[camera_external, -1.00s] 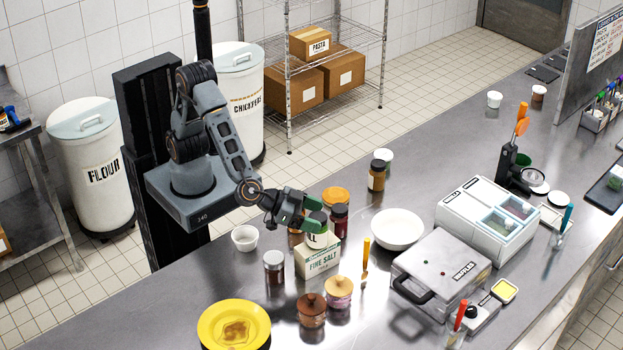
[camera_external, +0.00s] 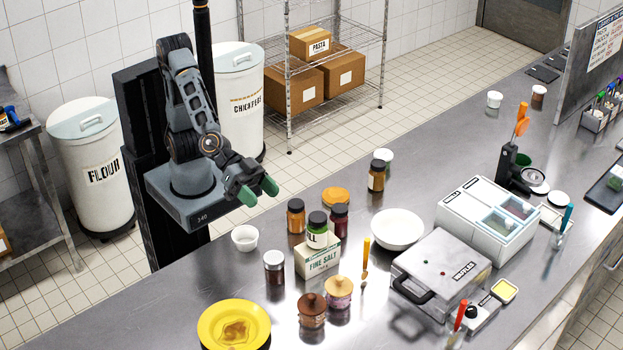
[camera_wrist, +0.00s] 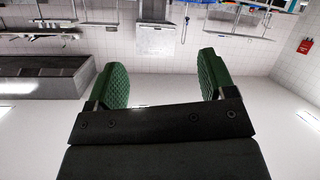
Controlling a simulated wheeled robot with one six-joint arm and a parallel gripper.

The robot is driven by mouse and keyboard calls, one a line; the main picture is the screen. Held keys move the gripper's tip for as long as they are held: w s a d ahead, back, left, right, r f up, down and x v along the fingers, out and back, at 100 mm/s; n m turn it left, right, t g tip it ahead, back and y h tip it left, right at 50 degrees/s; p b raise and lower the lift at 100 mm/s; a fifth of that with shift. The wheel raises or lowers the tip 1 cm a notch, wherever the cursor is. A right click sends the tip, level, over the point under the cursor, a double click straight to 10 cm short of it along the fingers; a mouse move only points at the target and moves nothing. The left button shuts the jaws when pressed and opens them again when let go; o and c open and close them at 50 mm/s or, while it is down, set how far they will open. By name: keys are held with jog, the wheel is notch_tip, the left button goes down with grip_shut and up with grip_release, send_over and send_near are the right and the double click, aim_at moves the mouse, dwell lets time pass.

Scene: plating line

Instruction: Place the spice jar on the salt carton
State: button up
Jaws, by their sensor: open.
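The carton is white with a "FINE SALT" label and stands on the steel counter. My gripper (camera_external: 259,190) is open and empty, up and to the left of the jar, clear of it. In the wrist view, the gripper's green fingers (camera_wrist: 157,82) are spread apart with nothing between them. The jar and carton do not show in the wrist view.
A white bowl (camera_external: 397,229) and a waffle maker (camera_external: 441,270) are to the right. A yellow plate (camera_external: 234,309) lies at the front left.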

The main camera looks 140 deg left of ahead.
jog(key=s+a+f+m+g, duration=0.1)
jog(key=s+g, duration=0.2)
jog(key=s, duration=0.4)
jog(key=s+a+f+m+g+h, duration=0.1)
jog(key=s+a+f+m+g, duration=0.1)
jog(key=s, duration=0.5)
jog(key=s+a+f+m+g, duration=0.1)
jog(key=s+a+f+g, duration=0.1)
jog(key=s+g, duration=0.2)
jog(key=s, duration=0.3)
